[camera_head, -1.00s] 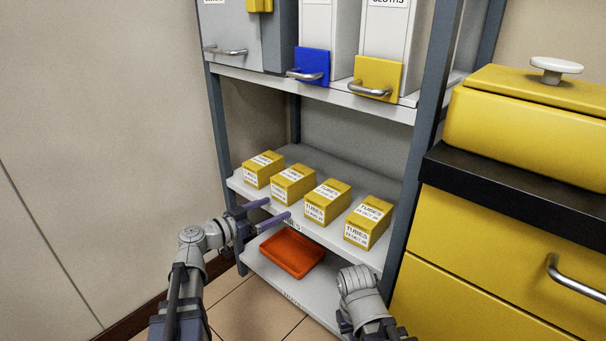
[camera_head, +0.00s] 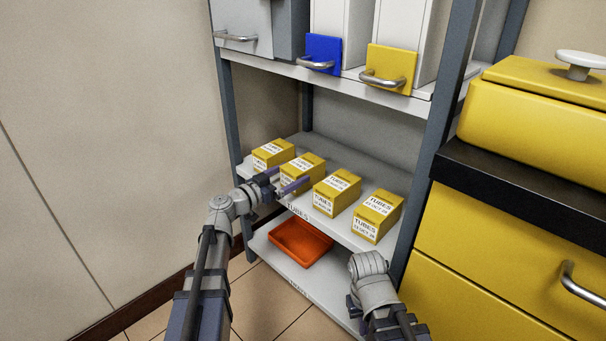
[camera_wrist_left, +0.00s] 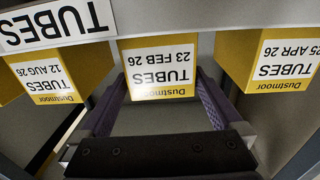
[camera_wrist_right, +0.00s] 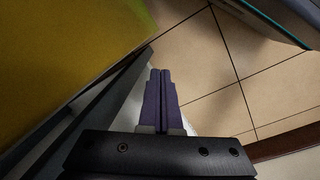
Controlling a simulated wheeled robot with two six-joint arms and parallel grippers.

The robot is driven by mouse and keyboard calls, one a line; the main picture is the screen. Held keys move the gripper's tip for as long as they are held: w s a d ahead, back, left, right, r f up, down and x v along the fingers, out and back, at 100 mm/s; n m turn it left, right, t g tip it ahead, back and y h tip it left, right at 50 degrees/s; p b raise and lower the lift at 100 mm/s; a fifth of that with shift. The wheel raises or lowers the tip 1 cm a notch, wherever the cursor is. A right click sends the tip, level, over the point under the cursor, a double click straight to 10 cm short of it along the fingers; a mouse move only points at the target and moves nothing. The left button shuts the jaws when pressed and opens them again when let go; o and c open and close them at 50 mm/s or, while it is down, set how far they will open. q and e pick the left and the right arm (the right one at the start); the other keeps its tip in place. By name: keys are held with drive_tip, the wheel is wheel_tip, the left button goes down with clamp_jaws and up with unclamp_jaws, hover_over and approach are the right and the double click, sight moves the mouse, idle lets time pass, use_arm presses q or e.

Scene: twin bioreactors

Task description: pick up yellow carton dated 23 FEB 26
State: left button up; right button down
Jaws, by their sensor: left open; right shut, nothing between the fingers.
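The yellow carton labelled TUBES 23 FEB 26 (camera_wrist_left: 158,70) shows upside down in the middle of the left wrist view. In the head view it is the second carton from the left (camera_head: 311,163) on the middle shelf. My left gripper (camera_head: 291,177) is open and empty in front of it, its two purple fingers pointing at its labelled front. In the left wrist view the fingers (camera_wrist_left: 161,82) lie to either side of the carton's lower edge; I cannot tell whether they touch it. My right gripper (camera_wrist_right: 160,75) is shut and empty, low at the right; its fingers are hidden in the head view.
Neighbouring cartons read 25 APR 26 (camera_wrist_left: 285,65) and 12 AUG 26 (camera_wrist_left: 45,78); another carton (camera_head: 377,216) stands at the shelf's right end. An orange tray (camera_head: 300,243) sits on the lower shelf. Shelf posts (camera_head: 228,140) and a yellow drawer cabinet (camera_head: 490,260) flank the space.

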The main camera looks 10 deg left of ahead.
sight(303, 163)
use_arm(q)
drive_tip(key=shift+w, duration=0.1)
drive_tip(key=x, duration=0.5)
drive_tip(key=shift+w+r, duration=0.15)
drive_tip(key=shift+r, duration=0.1)
drive_tip(key=c, duration=1.2)
